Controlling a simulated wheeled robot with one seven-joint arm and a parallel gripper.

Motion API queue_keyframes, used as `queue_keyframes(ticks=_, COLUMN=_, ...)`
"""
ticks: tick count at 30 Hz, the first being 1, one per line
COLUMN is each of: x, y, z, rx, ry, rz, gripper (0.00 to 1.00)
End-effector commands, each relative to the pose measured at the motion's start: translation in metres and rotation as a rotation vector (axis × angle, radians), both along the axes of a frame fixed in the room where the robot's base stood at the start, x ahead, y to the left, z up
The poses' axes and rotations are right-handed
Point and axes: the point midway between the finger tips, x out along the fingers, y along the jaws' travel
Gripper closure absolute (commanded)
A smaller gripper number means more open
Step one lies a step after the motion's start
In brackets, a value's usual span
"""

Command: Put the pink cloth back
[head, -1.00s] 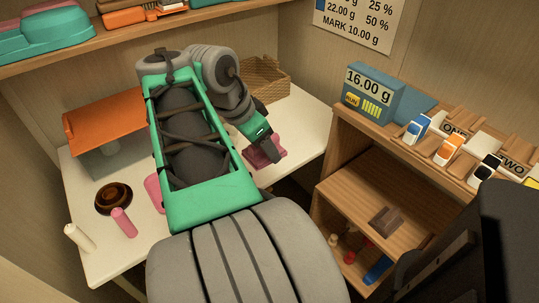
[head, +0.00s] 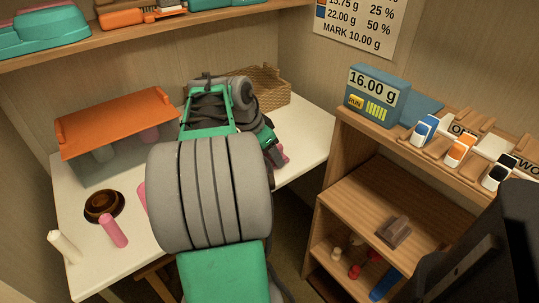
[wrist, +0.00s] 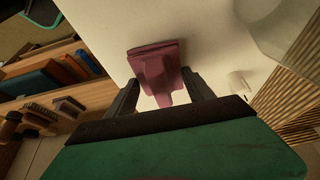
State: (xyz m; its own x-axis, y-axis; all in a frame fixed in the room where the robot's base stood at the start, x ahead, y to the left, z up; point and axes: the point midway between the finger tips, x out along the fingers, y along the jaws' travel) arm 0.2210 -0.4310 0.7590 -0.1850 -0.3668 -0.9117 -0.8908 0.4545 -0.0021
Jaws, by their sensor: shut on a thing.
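The pink cloth (wrist: 156,66) is a folded dark-pink piece between my gripper's two dark fingers (wrist: 160,94) in the wrist view, over the white table top (wrist: 95,25). My gripper is shut on it. In the head view my gripper (head: 273,152) is at the table's right side, and only a small bit of the cloth (head: 285,152) shows beside it. My arm hides most of the cloth there. I cannot tell whether the cloth touches the table.
A wicker basket (head: 270,93) stands behind my gripper. An orange-topped stand (head: 115,118), brown bowl (head: 104,205), pink cylinder (head: 113,231) and white cylinder (head: 65,246) are on the left of the table. A wooden shelf unit (head: 365,180) stands right, beyond a gap.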

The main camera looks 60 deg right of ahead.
Motion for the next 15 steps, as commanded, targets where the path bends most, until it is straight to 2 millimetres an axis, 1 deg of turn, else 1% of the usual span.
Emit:
queue_keyframes(ticks=5, x=0.0, y=0.0002, z=-0.0039, rx=0.0, ry=0.0, rz=0.0, gripper=0.77)
queue_keyframes(ticks=6, x=0.0001, y=0.0002, z=-0.0033, rx=0.0, ry=0.0, rz=0.0, gripper=0.37)
queue_keyframes(ticks=13, x=0.0001, y=0.0003, z=-0.0027, rx=0.0, ry=0.0, rz=0.001, gripper=0.19)
queue_keyframes(ticks=15, x=0.0001, y=0.0003, z=-0.0027, rx=0.0, ry=0.0, rz=0.001, gripper=0.17)
